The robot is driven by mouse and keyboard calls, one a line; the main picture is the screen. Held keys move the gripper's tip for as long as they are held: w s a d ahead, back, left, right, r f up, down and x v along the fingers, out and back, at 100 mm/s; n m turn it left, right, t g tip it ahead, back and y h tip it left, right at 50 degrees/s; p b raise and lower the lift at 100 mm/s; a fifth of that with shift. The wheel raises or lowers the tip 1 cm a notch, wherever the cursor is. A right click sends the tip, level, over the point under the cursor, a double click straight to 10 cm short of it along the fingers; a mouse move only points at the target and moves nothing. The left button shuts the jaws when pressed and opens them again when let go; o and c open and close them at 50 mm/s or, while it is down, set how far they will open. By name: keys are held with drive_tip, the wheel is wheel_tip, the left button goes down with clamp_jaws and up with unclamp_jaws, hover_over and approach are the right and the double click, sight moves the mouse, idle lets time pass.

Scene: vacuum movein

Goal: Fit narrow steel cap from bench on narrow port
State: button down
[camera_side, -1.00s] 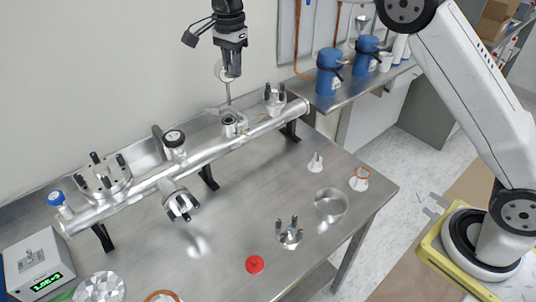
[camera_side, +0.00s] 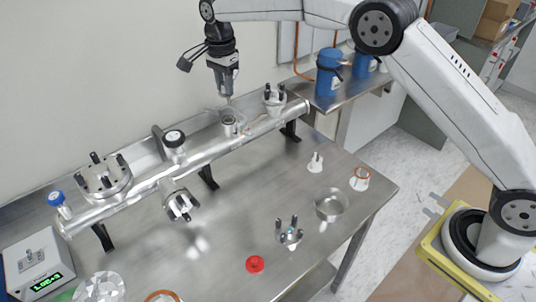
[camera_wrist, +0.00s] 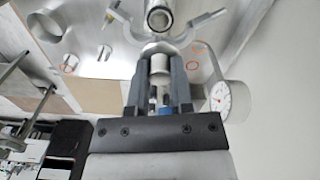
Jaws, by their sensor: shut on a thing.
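My gripper (camera_side: 228,96) is at the back of the bench in the side view, pointing down just above the narrow port (camera_side: 231,124) on the steel manifold. In the wrist view, my gripper (camera_wrist: 159,60) is shut on a small pale steel piece, the narrow steel cap (camera_wrist: 160,66). The port's round opening (camera_wrist: 158,19) lies just beyond the fingertips. An open winged clamp (camera_wrist: 188,37) spreads around it. In the side view the cap is too small to make out, and I cannot tell whether it touches the port.
A dial gauge (camera_wrist: 221,96) stands close beside the fingers. The bench holds a red cap (camera_side: 255,264), a steel cup (camera_side: 331,205) and other fittings.

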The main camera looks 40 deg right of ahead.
drive_tip(key=shift+f, duration=0.3)
drive_tip(key=shift+f, duration=0.1)
drive_tip(key=shift+f, duration=3)
drive_tip(key=shift+f, duration=0.6)
idle(0.4)
drive_tip(key=shift+c, duration=2.1)
unclamp_jaws()
drive_tip(key=shift+r, duration=0.1)
